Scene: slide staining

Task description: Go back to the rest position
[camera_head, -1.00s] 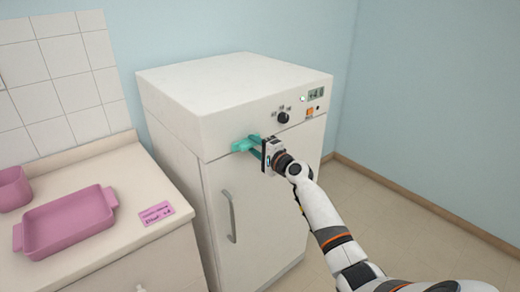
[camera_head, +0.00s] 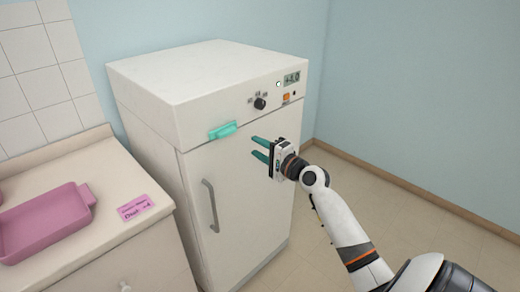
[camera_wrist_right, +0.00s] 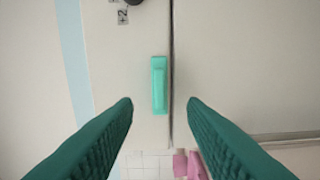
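My right gripper (camera_head: 262,148) is open and empty, in front of the white cabinet (camera_head: 180,90). Its two teal fingers are spread apart. A teal latch (camera_head: 222,131) sits on the cabinet's front near the seam between the top panel and the door. It lies to the left of my fingertips, and a gap shows between them. In the right wrist view the latch (camera_wrist_right: 159,85) is beyond and between the open fingers (camera_wrist_right: 160,112), touching neither. The cabinet door (camera_head: 240,185) looks shut. My left gripper is in neither view.
A grey door handle (camera_head: 210,205) sticks out from the door. A control panel with a black knob (camera_head: 260,103) and a display (camera_head: 291,77) is above. At left, a counter (camera_head: 95,165) holds a pink tray (camera_head: 45,225) and a pink label (camera_head: 136,207). Floor is clear at right.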

